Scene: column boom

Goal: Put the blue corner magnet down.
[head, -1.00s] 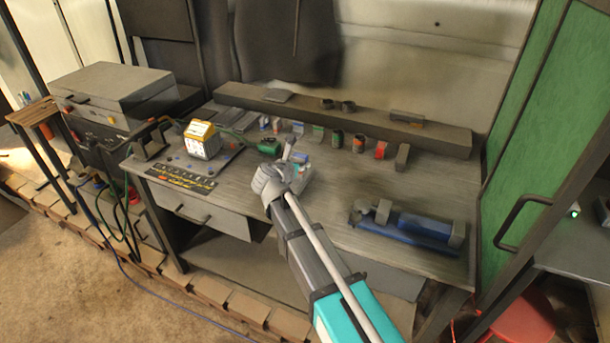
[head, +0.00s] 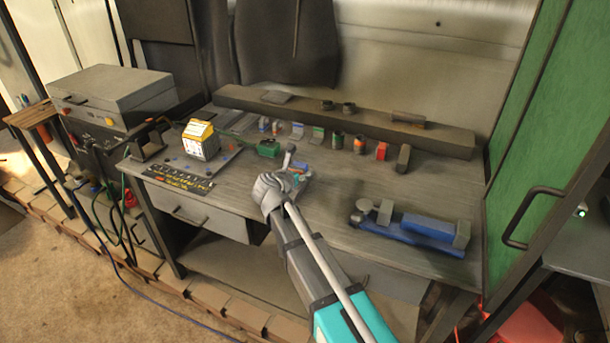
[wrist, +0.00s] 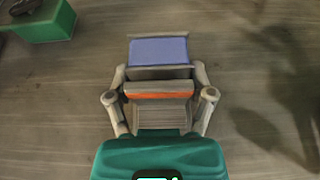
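The blue corner magnet (wrist: 160,50) shows in the wrist view as a blue block between two grey plates, at the ends of my fingers. My gripper (wrist: 160,75) has one finger on each side and appears shut on it. A grey bar with an orange strip (wrist: 160,96) lies closer to the camera between the fingers; whether it belongs to the magnet is unclear. In the head view my gripper (head: 290,172) is low over the middle of the grey workbench (head: 340,195), with small blue and red patches beside it. Contact between the magnet and the bench top cannot be made out.
A green block (head: 269,148) stands left of my gripper, with a yellow-and-white box (head: 201,140) beyond it. Several small cans and blocks line the back by a long dark beam (head: 340,120). A blue clamp-like tool (head: 415,230) lies right. Bare bench lies between.

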